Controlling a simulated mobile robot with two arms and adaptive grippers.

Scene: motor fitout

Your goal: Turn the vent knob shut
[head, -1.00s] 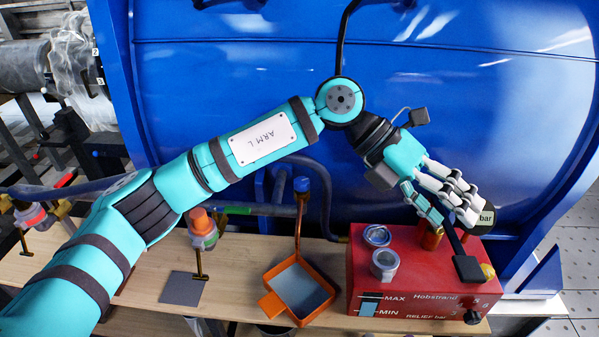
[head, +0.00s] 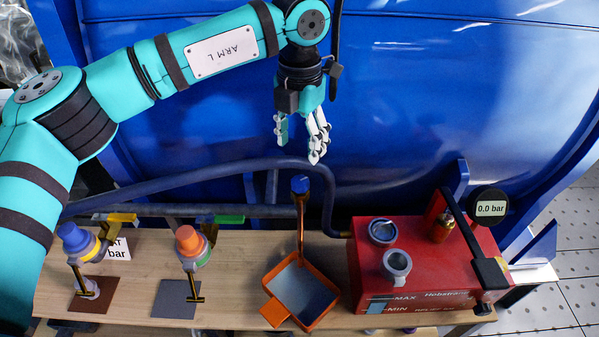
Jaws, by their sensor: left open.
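A blue knob (head: 300,184) sits on top of an upright copper pipe (head: 300,225) that runs down to an orange tray (head: 320,317). It looks like the vent knob, but no label on it is readable. My left gripper (head: 300,138) is open and empty, fingers pointing down. In the picture it is just above the knob, apart from it, in front of the blue tank wall. My right gripper is not in view.
A red pump box (head: 425,262) with a black lever (head: 467,232) and a gauge (head: 489,208) reading 0.0 bar stands at right. Blue-capped (head: 73,236) and orange-capped (head: 189,240) fittings stand left. A dark hose (head: 190,175) passes behind the copper pipe.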

